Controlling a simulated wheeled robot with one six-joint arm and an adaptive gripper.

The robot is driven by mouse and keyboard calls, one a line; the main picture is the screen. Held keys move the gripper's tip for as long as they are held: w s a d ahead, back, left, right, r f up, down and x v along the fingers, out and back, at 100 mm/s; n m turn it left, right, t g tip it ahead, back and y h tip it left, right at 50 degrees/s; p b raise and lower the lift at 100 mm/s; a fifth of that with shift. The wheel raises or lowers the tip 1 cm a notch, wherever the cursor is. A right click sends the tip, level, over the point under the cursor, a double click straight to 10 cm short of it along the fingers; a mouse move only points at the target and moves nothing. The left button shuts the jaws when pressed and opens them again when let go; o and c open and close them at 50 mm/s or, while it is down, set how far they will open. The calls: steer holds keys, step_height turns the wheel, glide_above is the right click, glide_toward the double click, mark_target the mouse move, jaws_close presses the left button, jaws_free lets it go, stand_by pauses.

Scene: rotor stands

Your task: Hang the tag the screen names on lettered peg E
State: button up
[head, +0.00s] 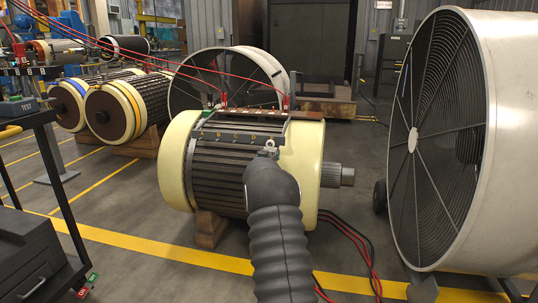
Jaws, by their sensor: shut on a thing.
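A rail of lettered pegs (222,135) runs along the top of the cream-ended rotor in the middle. An A and a B can be made out at its left; the other letters are too small to read surely, and I cannot single out peg E. My gripper (268,148) shows only as a small light-grey piece beyond the dark sleeve of my arm, in front of the rail's right part. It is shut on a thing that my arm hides. No readable screen shows.
The rotor (172,165) rests on wooden blocks (210,228). A large fan (440,140) stands close at the right, another fan (185,85) behind. Red cables (345,240) cross the floor at the rotor's right. A dark cart (35,250) is at the left.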

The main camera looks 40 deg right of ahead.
steer(key=shift+w+d+f, duration=0.15)
steer(key=shift+w+d, duration=0.25)
steer(key=shift+d, duration=0.1)
steer(key=shift+w+d+f+p, duration=0.1)
steer(key=shift+d+f+p, duration=0.05)
steer(key=shift+p, duration=0.15)
steer(key=shift+f, duration=0.25)
stand_by(0.7)
steer(key=o, duration=0.9)
steer(key=shift+b+v, duration=1.7)
steer(key=shift+v, duration=3.25)
